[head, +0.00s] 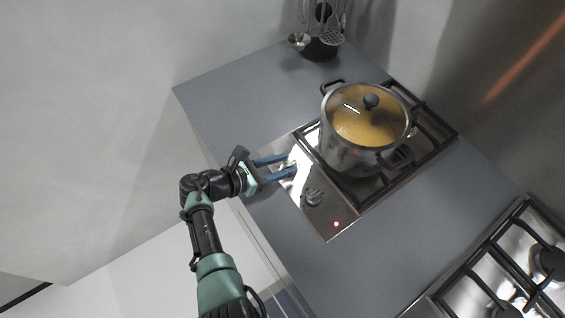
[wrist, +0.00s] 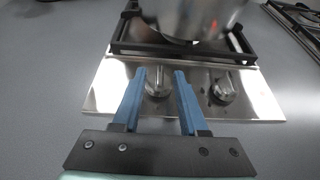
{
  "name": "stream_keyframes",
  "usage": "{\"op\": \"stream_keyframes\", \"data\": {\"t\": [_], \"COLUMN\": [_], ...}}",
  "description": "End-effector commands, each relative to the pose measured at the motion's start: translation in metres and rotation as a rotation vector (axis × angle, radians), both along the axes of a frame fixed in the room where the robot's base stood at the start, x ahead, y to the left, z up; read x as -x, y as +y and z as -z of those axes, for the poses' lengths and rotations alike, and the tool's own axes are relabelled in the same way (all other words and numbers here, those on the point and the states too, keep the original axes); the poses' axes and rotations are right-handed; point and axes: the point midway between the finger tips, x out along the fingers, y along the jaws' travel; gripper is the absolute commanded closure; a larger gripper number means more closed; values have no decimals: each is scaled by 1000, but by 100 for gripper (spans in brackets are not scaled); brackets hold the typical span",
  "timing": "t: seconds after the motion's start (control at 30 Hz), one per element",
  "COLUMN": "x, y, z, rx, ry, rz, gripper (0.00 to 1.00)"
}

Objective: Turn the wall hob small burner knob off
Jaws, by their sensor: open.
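The hob (head: 328,222) is a steel panel set in a grey counter, with two metal knobs on its front strip. One knob (wrist: 157,84) shows between my fingers in the wrist view. The other knob (wrist: 225,91) stands to the right, clear of my fingers; it also shows in the head view (head: 313,197). I cannot tell which serves the small burner. My gripper (head: 291,164) is open, its blue fingers (wrist: 160,73) on either side of the left knob. Contact with that knob cannot be made out.
A glass-lidded steel pot (head: 345,155) of yellow-orange food stands on the black grate (head: 435,128) behind the knobs. A utensil holder (head: 320,48) stands at the back. A second hob (head: 480,285) is at lower right.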

Motion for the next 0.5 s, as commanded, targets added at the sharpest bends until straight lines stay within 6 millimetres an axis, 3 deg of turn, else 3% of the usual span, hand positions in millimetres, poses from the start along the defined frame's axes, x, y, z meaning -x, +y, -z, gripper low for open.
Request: {"op": "stream_keyframes", "data": {"t": [0.17,0.5], "x": [10,49], "y": [16,72], "z": [-9,-36], "rx": [0,-2], "ry": [-1,-3], "rz": [-5,-5], "gripper": [57,57]}}
